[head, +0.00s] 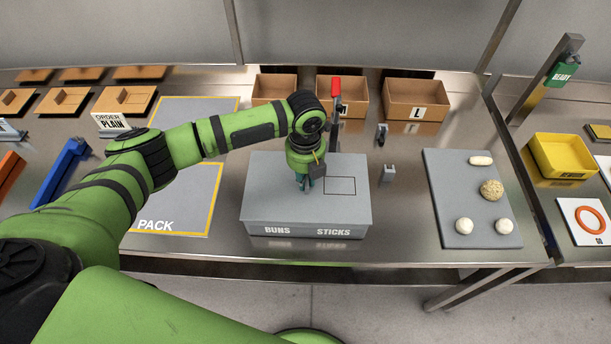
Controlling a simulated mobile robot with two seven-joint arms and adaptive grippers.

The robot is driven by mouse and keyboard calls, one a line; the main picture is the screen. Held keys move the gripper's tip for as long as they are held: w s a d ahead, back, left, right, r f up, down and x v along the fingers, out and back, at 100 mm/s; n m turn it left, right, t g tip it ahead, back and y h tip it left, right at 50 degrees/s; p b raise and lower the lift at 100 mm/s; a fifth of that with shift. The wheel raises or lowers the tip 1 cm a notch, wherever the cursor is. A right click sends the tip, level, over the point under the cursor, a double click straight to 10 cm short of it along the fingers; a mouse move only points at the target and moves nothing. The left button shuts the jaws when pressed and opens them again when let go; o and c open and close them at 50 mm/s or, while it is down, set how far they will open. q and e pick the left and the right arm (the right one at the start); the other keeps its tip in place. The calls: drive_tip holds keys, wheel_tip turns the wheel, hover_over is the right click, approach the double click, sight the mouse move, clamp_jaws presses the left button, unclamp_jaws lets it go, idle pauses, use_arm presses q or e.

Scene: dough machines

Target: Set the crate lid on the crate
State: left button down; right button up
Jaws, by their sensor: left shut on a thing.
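The grey crate (296,231) stands near the front edge of the steel table, with "BUNS" and "STICKS" on its front. The flat grey crate lid (345,207) lies over the crate's top and covers its inside. Its edges look lined up with the crate; I cannot tell whether it rests fully or hangs just above. My left gripper (304,184) points down at the middle of the lid and is shut on it, with the gripped part hidden by the fingers. My right gripper is not in view.
Cardboard boxes (417,97) stand behind the crate. A red-topped lever (336,88) rises close behind my left gripper. A grey board (466,240) with dough pieces lies at right. The yellow-edged PACK area (191,185) at left is bare.

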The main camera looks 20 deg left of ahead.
use_arm(q)
drive_tip(key=c, duration=1.1)
unclamp_jaws()
drive_tip(key=shift+c, duration=0.2)
wheel_tip(320, 180, up, 12)
